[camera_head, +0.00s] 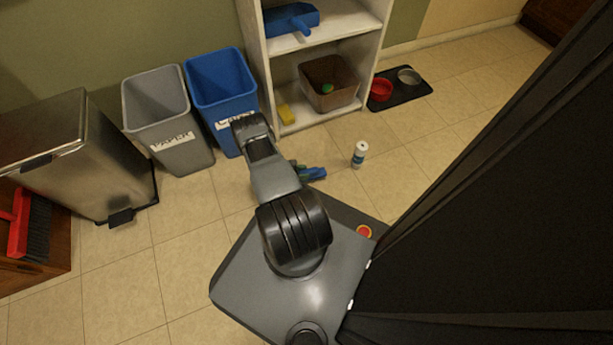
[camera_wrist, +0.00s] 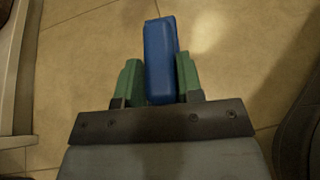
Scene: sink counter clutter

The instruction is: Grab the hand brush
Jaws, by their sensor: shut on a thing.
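My gripper (camera_wrist: 158,80) has its green fingers shut on a blue hand brush, with one finger on each side of it. In the wrist view, only a smooth blue part of the hand brush (camera_wrist: 160,48) shows, pointing away from the gripper over the tiles. In the head view, the hand brush (camera_head: 314,173) shows as a small blue piece beside my arm. My gripper is mostly hidden there behind my arm. The bristles cannot be made out.
A blue bin (camera_head: 222,85) and a grey bin (camera_head: 165,110) stand by the white shelf (camera_head: 318,50), which bears a blue dustpan (camera_head: 291,19) and a brown basket (camera_head: 330,85). A white bottle (camera_head: 359,155) stands on the floor. Open tiles lie to its right.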

